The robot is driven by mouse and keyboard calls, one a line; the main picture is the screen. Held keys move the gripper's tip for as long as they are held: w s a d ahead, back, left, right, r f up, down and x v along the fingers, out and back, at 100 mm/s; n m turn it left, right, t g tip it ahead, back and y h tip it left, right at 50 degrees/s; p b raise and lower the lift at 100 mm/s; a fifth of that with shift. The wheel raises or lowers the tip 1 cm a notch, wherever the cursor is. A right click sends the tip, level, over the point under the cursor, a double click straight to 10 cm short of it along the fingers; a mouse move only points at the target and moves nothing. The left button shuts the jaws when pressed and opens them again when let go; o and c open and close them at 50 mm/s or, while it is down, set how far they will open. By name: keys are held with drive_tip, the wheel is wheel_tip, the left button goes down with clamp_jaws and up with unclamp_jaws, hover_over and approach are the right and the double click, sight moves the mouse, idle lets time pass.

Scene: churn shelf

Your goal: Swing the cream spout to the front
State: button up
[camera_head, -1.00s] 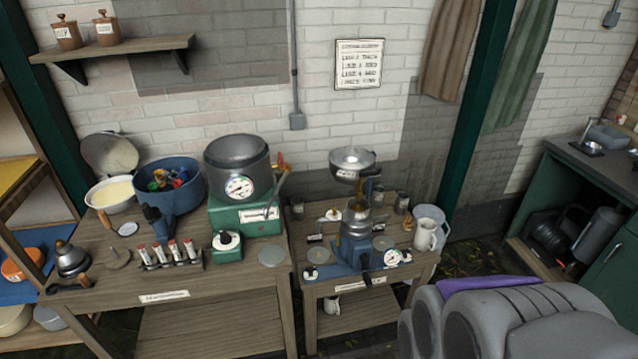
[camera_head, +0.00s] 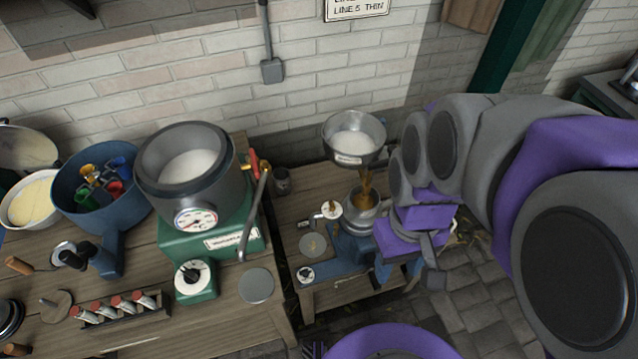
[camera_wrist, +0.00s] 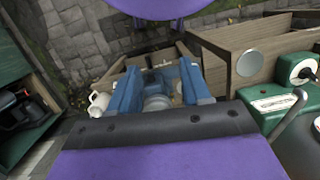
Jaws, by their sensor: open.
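The separator (camera_head: 352,247) stands on the right-hand bench, with a blue base and a metal bowl top. A metal supply bowl (camera_head: 354,140) of white liquid sits above it. A brown-gold piece (camera_head: 367,184) runs between the two; I cannot tell whether it is the cream spout. My gripper (camera_head: 385,266) is at the separator's right side, pointing down, and its arm hides that side. In the wrist view my gripper (camera_wrist: 160,72) is open, its blue fingers apart. The grey and blue separator top (camera_wrist: 157,100) shows between them; contact cannot be told.
A green heater with a grey pot (camera_head: 190,170) and a lever (camera_head: 254,215) stands left of the separator. A blue tub (camera_head: 95,195) and a vial rack (camera_head: 120,308) are farther left. A white jug (camera_wrist: 97,103) is beside the separator in the wrist view. Paving lies in front.

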drive_tip(key=w+a+f+n+p, duration=0.1)
drive_tip(key=w+a+n+p, duration=0.2)
drive_tip(key=w, duration=0.5)
drive_tip(key=w+a+f+n+g, duration=0.1)
drive_tip(key=w+a+n, duration=0.3)
drive_tip(key=w, duration=0.5)
drive_tip(key=w+a+f+n+p, duration=0.2)
drive_tip(key=w+n, duration=0.3)
drive_tip(key=w, duration=0.3)
drive_tip(key=w+a+f+n+p, duration=0.2)
drive_tip(key=w+a+f+n, duration=0.25)
drive_tip(key=w+f, duration=0.25)
drive_tip(key=b+x, duration=0.1)
drive_tip(key=x, duration=1)
drive_tip(key=b+x, duration=0.1)
drive_tip(key=x, duration=0.5)
drive_tip(key=shift+s+d+b, duration=0.25)
drive_tip(key=shift+d+b, duration=0.05)
drive_tip(key=shift+d, duration=0.1)
drive_tip(key=shift+c, duration=0.4)
clamp_jaws()
